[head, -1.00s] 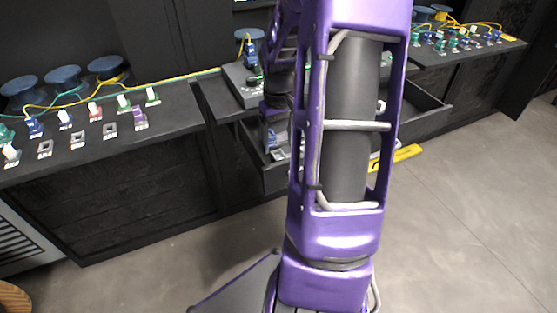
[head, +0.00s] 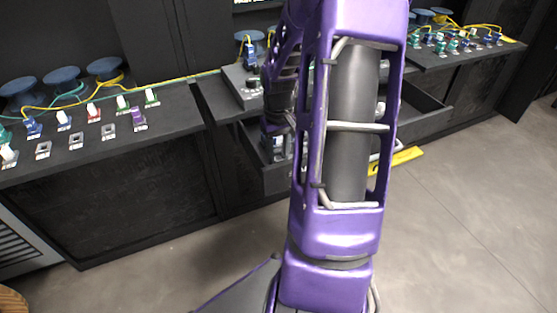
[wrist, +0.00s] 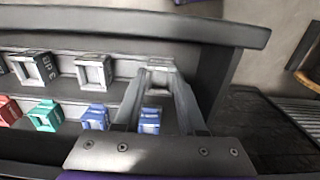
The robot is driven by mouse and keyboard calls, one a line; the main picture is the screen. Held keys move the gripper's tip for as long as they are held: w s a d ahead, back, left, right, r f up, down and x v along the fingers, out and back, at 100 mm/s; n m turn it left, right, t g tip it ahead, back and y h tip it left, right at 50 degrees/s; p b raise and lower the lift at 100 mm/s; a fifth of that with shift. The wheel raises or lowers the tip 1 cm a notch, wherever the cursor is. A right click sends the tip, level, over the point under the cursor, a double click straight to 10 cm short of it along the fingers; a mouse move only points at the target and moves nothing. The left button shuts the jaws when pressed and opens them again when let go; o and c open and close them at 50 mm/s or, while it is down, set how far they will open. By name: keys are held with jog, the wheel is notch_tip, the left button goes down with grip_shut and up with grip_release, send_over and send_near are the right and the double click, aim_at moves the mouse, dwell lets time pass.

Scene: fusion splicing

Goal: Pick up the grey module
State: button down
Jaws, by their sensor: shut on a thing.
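My gripper (wrist: 160,76) is shut on a grey module (wrist: 159,64) in the wrist view. The module is a small pale block with a darker top, held between the two fingertips near the right end of an open drawer (wrist: 225,33). I cannot tell whether it is clear of the drawer floor. Two other grey modules, one in the middle (wrist: 93,70) and one to its left (wrist: 31,68), stand in the same row. In the head view my arm hides most of the drawer (head: 283,182) and the gripper's tips.
In the wrist view, a blue module (wrist: 150,120) shows between my fingers, with another blue one (wrist: 95,117), a teal one (wrist: 45,115) and a red one (wrist: 8,112) to the left. In the head view, a counter (head: 180,115) with connectors and spools stands left.

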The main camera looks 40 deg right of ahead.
jog(key=shift+r, duration=0.1)
notch_tip(320, 180, up, 9)
jog(key=p, duration=0.2)
jog(key=b, duration=0.4)
send_over(278, 159)
jog(key=shift+d+f, duration=0.1)
jog(key=shift+f, duration=3.9)
jog(key=shift+p, duration=0.7)
jog(key=shift+f, duration=0.55)
jog(key=shift+c, duration=2.1)
grip_release()
